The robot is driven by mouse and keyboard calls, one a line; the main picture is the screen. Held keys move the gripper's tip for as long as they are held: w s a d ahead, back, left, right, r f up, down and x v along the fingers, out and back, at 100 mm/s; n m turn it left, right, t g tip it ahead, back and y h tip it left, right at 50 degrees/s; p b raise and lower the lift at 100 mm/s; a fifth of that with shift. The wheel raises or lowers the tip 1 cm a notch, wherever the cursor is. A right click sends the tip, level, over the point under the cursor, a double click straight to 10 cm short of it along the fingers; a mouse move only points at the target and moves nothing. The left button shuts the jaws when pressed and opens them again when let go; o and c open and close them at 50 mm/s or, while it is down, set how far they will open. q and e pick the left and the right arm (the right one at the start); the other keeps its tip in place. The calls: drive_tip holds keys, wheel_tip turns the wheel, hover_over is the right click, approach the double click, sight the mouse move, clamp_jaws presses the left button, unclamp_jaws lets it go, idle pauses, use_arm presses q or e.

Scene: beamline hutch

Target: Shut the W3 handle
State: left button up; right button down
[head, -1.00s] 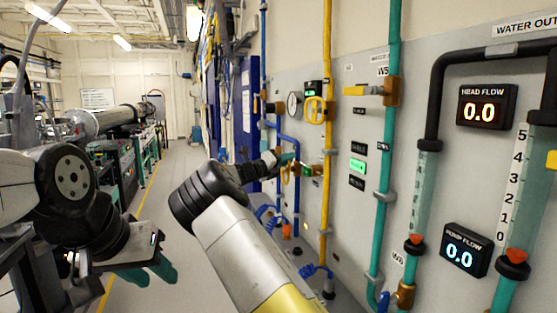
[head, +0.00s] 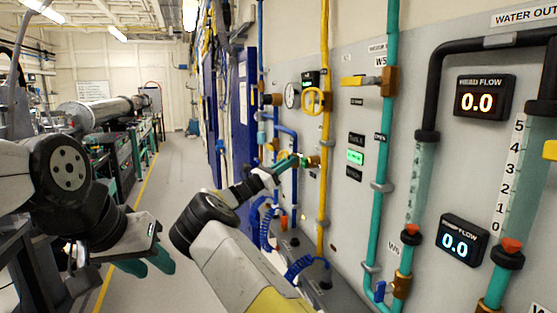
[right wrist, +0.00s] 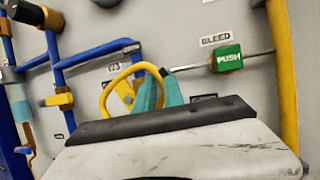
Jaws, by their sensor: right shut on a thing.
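The yellow loop handle (right wrist: 122,88) shows in the right wrist view under a small label (right wrist: 114,67) that is hard to read, perhaps W3. My right gripper (right wrist: 161,90) has its teal fingers at the right side of this loop, shut on it. In the head view, my right gripper (head: 294,161) is at the panel, beside a brass fitting (head: 313,161) on the yellow pipe; the fingers mostly hide the loop there. My left gripper (head: 148,267) hangs at lower left, its teal fingers apart and empty, away from the panel.
A green PUSH button (right wrist: 227,58) under a BLEED label sits right of the loop. Another yellow loop handle (head: 313,101) is higher on the yellow pipe (head: 325,200). A teal pipe (head: 384,150) and blue hoses (head: 300,265) are close by. The aisle floor (head: 180,180) is clear.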

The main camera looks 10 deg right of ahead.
drive_tip(key=shift+s+f+m+g+h, duration=0.1)
drive_tip(key=shift+f+m+g+h, duration=0.25)
drive_tip(key=shift+m+g, duration=0.7)
drive_tip(key=shift+w+f+m+g+h, duration=0.1)
drive_tip(key=shift+f+m+g+h, duration=0.25)
drive_tip(key=shift+m, duration=1.25)
drive_tip(key=shift+s+f+m+g+h, duration=0.1)
drive_tip(key=shift+f+m+g+h, duration=0.25)
drive_tip(key=shift+m+g, duration=0.75)
drive_tip(key=shift+f+m, duration=0.15)
drive_tip(key=shift+m, duration=0.3)
drive_tip(key=c, duration=1.5)
unclamp_jaws()
drive_tip(key=shift+t, duration=0.3)
drive_tip(key=v, duration=0.7)
drive_tip(key=shift+a, duration=0.4)
drive_tip(key=shift+s+f, duration=0.1)
